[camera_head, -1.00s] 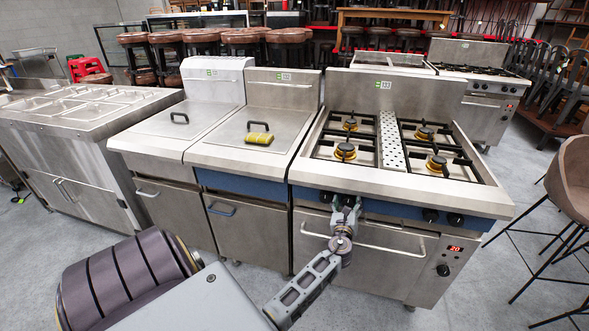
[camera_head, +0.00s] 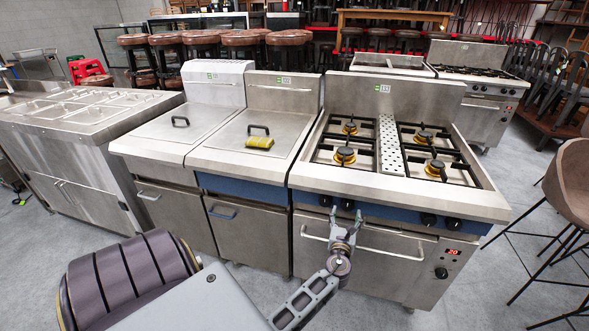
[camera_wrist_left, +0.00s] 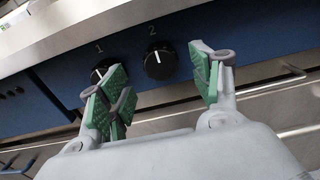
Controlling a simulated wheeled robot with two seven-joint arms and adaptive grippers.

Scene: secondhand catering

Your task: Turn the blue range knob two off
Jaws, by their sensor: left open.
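The blue-fronted range (camera_head: 400,207) has a row of black knobs on its blue panel. Knob two (camera_wrist_left: 160,61) sits under the printed "2" in the left wrist view, its white mark pointing up. In the head view, knob two (camera_head: 347,204) is just above my left gripper (camera_head: 345,226). Knob one (camera_wrist_left: 101,71) is to its left, partly hidden by my finger. My left gripper (camera_wrist_left: 163,76) is open and empty, with its green-padded fingers spread to either side of knob two in the picture. It appears apart from the knob. My right gripper is not in view.
The oven handle (camera_head: 380,246) runs across the door below the knobs, near my left gripper. A fryer (camera_head: 250,190) with a yellow sponge (camera_head: 259,142) on its lid stands to the left. A bar stool (camera_head: 570,180) stands at the right.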

